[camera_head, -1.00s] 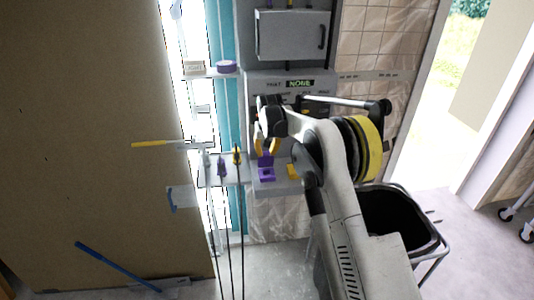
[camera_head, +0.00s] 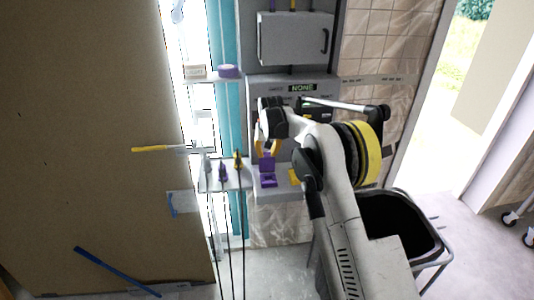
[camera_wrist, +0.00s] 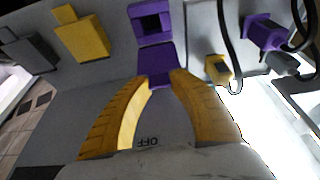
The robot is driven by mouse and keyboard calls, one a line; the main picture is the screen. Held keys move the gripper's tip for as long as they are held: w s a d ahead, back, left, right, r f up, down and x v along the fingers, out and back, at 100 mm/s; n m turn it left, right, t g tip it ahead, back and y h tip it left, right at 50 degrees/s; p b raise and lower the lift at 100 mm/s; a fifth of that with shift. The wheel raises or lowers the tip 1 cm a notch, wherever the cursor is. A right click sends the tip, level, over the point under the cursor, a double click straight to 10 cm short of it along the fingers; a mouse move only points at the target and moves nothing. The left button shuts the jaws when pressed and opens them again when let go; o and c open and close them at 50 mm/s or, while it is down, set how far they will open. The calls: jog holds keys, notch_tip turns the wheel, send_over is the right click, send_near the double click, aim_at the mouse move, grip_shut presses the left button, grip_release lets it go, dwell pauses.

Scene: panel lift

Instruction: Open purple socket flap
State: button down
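The purple socket (camera_wrist: 152,22) is at the top of the wrist view, with its dark square hole uncovered. Its purple flap (camera_wrist: 157,62) is tilted away from the hole on the side toward my gripper. In the head view the socket (camera_head: 268,181) sits on the grey shelf, with the flap (camera_head: 267,161) raised behind it. My gripper (camera_wrist: 162,80) has its two yellow fingertips close together at the flap's free end, with a narrow gap showing purple between them. I cannot tell whether the fingers press on the flap.
A yellow socket (camera_wrist: 82,35) and a dark grey one (camera_wrist: 30,50) lie left of the purple socket. A yellow plug (camera_wrist: 218,68) and a purple plug (camera_wrist: 264,33) with dark cables are at right. A grey cabinet (camera_head: 290,38) hangs above; a black bin (camera_head: 400,228) stands right.

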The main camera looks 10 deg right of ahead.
jog(key=c, duration=1.1)
grip_release()
jog(key=v, duration=1.2)
